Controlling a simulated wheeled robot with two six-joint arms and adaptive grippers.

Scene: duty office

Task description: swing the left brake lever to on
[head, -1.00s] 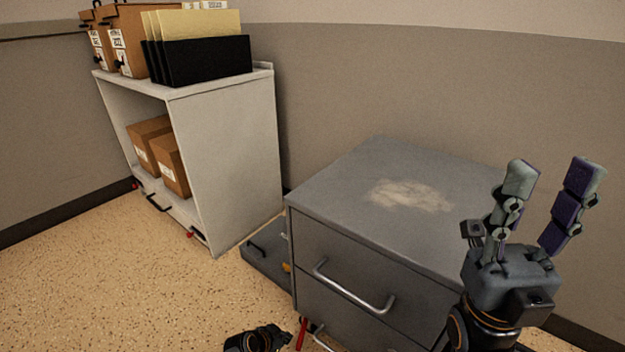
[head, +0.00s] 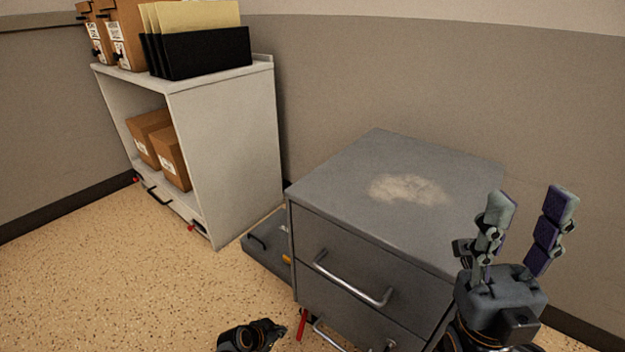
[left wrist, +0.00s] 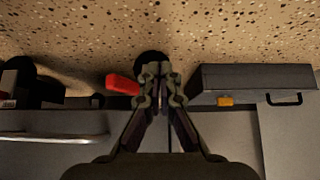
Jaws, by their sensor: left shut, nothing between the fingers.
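A red brake lever (head: 302,324) shows low beside the grey drawer cabinet (head: 330,225), near its front left corner. In the left wrist view, the red lever (left wrist: 122,84) lies just left of the fingertips of my left gripper (left wrist: 160,70). That gripper is shut and empty, with a dark round caster (left wrist: 152,58) behind its tips. I cannot tell whether the fingers touch the lever. In the head view, only a dark part of my left arm shows at the bottom edge. My right gripper (head: 528,208) is open and empty, in front of the cabinet's right side.
A pale shelf unit (head: 225,150) with boxes and folders stands at the left; small red levers (head: 193,228) show at its base. A flat grey case (head: 265,245) lies on the floor between unit and cabinet. The speckled floor (head: 110,270) at left is clear.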

